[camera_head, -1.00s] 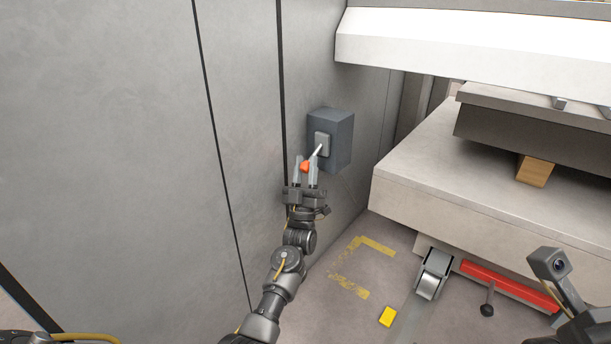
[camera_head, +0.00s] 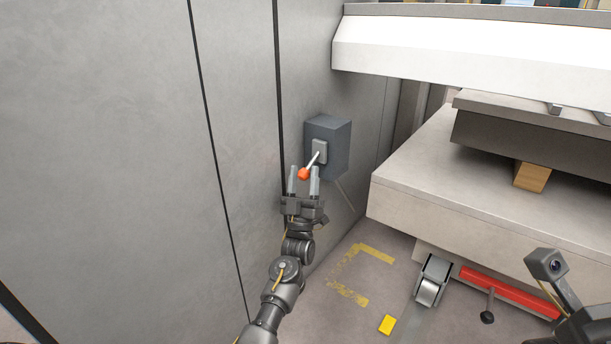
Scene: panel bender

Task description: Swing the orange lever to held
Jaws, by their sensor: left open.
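The orange lever shows as an orange knob (camera_head: 303,174) on a short pale rod (camera_head: 313,160). The rod comes out of a light plate on a dark grey box (camera_head: 331,146) fixed to the grey wall, and slopes down to the left. My left gripper (camera_head: 303,179) is open, its two fingers pointing up at the box. The knob shows between the fingertips in the picture; I cannot tell whether either finger touches it. My right arm (camera_head: 563,285) shows at the lower right, but its fingers are not in view.
A large machine with a pale bed (camera_head: 430,190) and a white upper beam (camera_head: 470,55) fills the right side. Floor with yellow marks (camera_head: 350,275) is open between.

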